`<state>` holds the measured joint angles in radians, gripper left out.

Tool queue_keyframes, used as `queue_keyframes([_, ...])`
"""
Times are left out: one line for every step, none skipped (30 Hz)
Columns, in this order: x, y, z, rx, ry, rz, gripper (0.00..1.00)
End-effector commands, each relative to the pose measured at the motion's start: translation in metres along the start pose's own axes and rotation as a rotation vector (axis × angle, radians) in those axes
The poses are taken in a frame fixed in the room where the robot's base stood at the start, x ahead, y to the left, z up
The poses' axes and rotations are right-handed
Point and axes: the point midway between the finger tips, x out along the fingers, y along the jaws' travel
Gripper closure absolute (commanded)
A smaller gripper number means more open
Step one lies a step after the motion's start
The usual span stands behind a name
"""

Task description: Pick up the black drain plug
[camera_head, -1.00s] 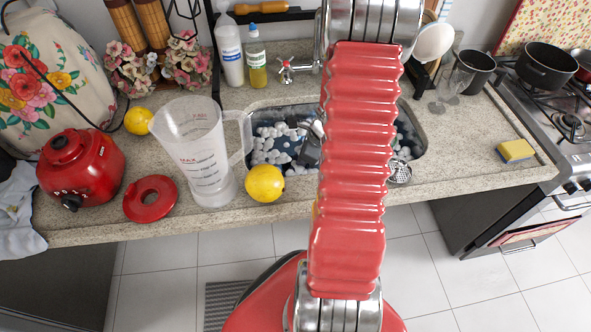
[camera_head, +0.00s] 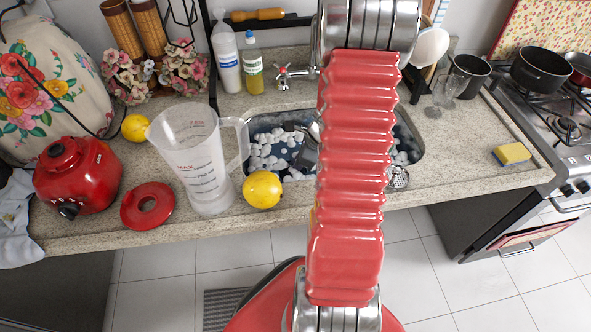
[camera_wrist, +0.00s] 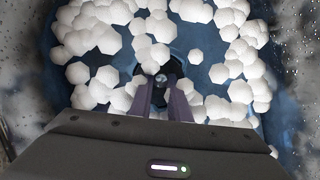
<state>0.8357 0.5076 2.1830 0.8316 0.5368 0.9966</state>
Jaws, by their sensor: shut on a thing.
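In the wrist view, my gripper (camera_wrist: 162,92) points down into the sink among white foam. Its two dark fingers are close together and shut on the black drain plug (camera_wrist: 166,66), a small dark piece with a shiny grey centre at the fingertips. The blue sink floor (camera_wrist: 190,38) shows around it. In the head view, the sink (camera_head: 424,150) is partly hidden behind my red arm. Part of my gripper (camera_head: 306,152) shows in the sink, left of the arm. I cannot make out the plug there.
A clear measuring jug (camera_head: 200,165) and a yellow lemon (camera_head: 262,190) stand close to the sink's left side. A tap (camera_head: 290,74) and bottles (camera_head: 254,68) are behind it. A strainer (camera_head: 397,178) lies at the right rim. Counter right of the sink is mostly free.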

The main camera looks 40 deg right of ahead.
Motion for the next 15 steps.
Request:
queue_keyframes([-0.005, 0.0, 0.002, -0.001, -0.001, -0.001, 1.0])
queue_keyframes([-0.008, 0.0, 0.004, -0.002, 0.0, -0.002, 1.0])
queue_keyframes([-0.013, -0.001, 0.005, -0.002, 0.0, -0.003, 1.0])
queue_keyframes([-0.016, -0.001, 0.007, -0.002, 0.0, -0.003, 1.0])
queue_keyframes([-0.02, -0.001, 0.008, -0.003, 0.0, -0.003, 1.0])
queue_keyframes([-0.026, -0.001, 0.011, -0.002, -0.001, -0.003, 1.0])
queue_keyframes([-0.03, -0.001, 0.013, -0.003, -0.001, -0.003, 1.0])
queue_keyframes([-0.034, -0.001, 0.015, -0.003, 0.0, -0.004, 1.0])
queue_keyframes([-0.04, -0.001, 0.017, -0.003, 0.0, -0.004, 1.0])
queue_keyframes([-0.045, -0.001, 0.019, -0.003, 0.0, -0.003, 1.0])
queue_keyframes([-0.049, -0.001, 0.021, -0.003, -0.001, -0.004, 1.0])
queue_keyframes([-0.055, -0.001, 0.023, -0.003, 0.0, -0.004, 1.0])
queue_keyframes([-0.059, -0.001, 0.025, -0.003, 0.0, -0.003, 1.0])
queue_keyframes([-0.062, -0.001, 0.026, -0.003, 0.0, -0.003, 1.0])
queue_keyframes([-0.067, -0.001, 0.028, -0.003, 0.0, -0.004, 1.0])
